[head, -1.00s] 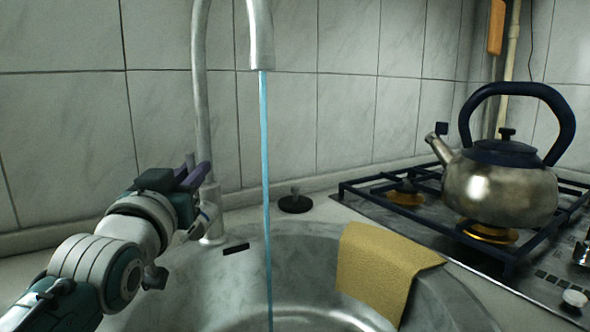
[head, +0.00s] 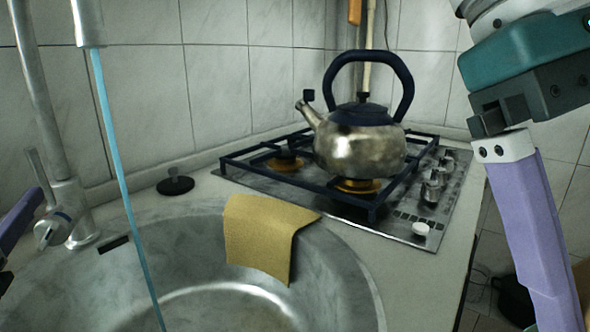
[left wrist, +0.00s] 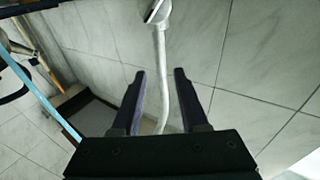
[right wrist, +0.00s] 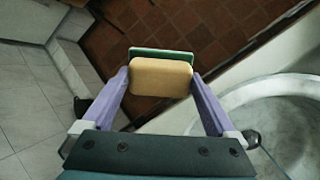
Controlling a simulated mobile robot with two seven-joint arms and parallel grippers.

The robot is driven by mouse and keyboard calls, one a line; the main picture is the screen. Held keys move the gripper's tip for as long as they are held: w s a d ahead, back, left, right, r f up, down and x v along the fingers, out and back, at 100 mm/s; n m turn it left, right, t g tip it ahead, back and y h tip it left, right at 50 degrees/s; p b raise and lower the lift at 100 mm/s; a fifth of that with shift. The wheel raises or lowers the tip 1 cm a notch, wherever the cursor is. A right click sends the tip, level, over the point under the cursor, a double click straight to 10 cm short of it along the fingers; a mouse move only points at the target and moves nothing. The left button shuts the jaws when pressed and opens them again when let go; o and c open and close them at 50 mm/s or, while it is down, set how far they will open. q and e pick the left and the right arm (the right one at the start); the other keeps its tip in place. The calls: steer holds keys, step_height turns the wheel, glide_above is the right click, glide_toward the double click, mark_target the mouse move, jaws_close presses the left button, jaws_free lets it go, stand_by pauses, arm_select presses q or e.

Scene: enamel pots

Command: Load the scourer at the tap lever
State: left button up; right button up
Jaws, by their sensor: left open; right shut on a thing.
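The scourer (right wrist: 160,78), a yellow sponge with a green layer, is in my right gripper (right wrist: 158,88), clamped between its two purple fingers. In the head view, that gripper hangs at the right and the scourer is out of frame. The tap (head: 68,200) stands at the left behind the sink, its lever (head: 40,178) upright on its side. My left gripper (left wrist: 159,74) is open, a grey tap pipe (left wrist: 160,70) showing between its fingers; I cannot tell how near. In the head view, only a purple finger shows at the left edge, beside the tap.
Blue water (head: 122,190) runs from the spout into the round sink (head: 345,270). A yellow cloth (head: 262,240) hangs over the sink rim. A black plug (head: 175,185) lies behind it. A kettle (head: 358,150) stands on the gas hob (head: 410,235). The counter right of the sink is clear.

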arm_select(q)
steer(key=shift+v, duration=1.65)
